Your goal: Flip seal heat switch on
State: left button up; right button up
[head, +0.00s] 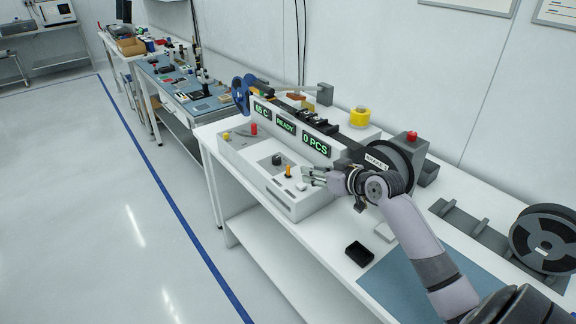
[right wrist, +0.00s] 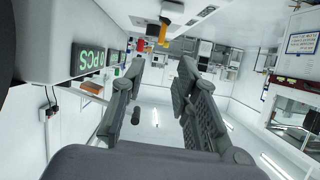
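The white test handler (head: 258,184) stands on the bench, with green displays reading 65 C, READY and 0 PCS. On its front deck are an orange-yellow lever (head: 288,171), a red upright lever (head: 254,130), a black knob (head: 277,159) and a white button (head: 301,187). I cannot read which control is the seal heat switch. My right gripper (head: 307,176) is open and empty, just right of the orange-yellow lever, not visibly touching it. In the right wrist view its fingers (right wrist: 158,75) stand apart, with a yellow-orange control (right wrist: 163,32) beyond them. My left gripper is not in view.
A black reel (head: 388,162) and a red button (head: 411,136) sit behind my right arm. A small black tray (head: 359,253) and a blue mat (head: 408,277) lie on the bench at right. A yellow roll (head: 359,117) stands behind the handler. Open floor lies left.

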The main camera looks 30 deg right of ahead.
aim_at(288, 167)
jog(key=p+x, duration=0.1)
jog(key=x, duration=1.1)
jog(key=shift+w+a+f, duration=0.1)
jog(key=shift+w+f, duration=0.15)
jog(key=shift+w, duration=0.05)
jog(key=shift+c, duration=0.5)
grip_shut()
